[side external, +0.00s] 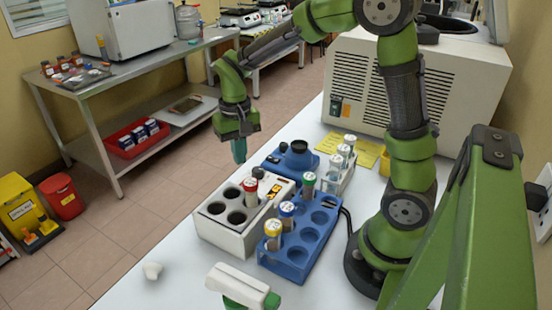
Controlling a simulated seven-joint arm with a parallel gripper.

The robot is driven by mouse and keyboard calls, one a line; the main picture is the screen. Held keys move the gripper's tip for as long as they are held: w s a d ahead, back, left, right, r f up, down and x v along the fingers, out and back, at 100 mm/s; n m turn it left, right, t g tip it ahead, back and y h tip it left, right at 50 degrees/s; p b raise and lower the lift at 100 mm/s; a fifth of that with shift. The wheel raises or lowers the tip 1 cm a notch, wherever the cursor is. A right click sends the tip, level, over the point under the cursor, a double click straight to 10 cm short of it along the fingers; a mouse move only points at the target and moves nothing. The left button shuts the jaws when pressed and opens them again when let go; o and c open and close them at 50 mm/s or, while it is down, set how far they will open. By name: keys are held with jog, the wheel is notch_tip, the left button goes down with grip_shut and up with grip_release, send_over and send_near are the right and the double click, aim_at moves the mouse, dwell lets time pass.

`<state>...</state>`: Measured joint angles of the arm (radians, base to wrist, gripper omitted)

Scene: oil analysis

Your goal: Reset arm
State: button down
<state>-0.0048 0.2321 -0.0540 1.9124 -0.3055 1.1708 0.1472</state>
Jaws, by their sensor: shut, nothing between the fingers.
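My gripper (239,152) is at the end of the green arm, pointing down above the back left edge of the white bench. Its teal fingers are together with nothing between them. It hangs in the air behind and to the left of a white block with round wells (222,235). One red-capped vial (250,191) stands in that block. A blue rack (295,262) beside it holds a yellow-capped vial (273,233), a blue-capped vial (287,213) and a green-capped vial (308,182).
A small blue device (291,158) and a clear rack of white-capped vials (342,165) stand behind. A large beige machine (358,85) blocks the back. A yellow sheet (350,148) lies at the back.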

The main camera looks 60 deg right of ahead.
jog(key=shift+f, duration=0.1)
jog(key=s+a+r+n+t+y, duration=0.1)
jog(key=s+a+r+t, duration=0.1)
jog(key=s+r, duration=0.3)
jog(key=s+a+r+n+t+y, duration=0.1)
jog(key=s+a+r+t, duration=0.2)
jog(key=s+r+t, duration=0.2)
jog(key=shift+s+r, duration=0.55)
jog(key=shift+s, duration=1.35)
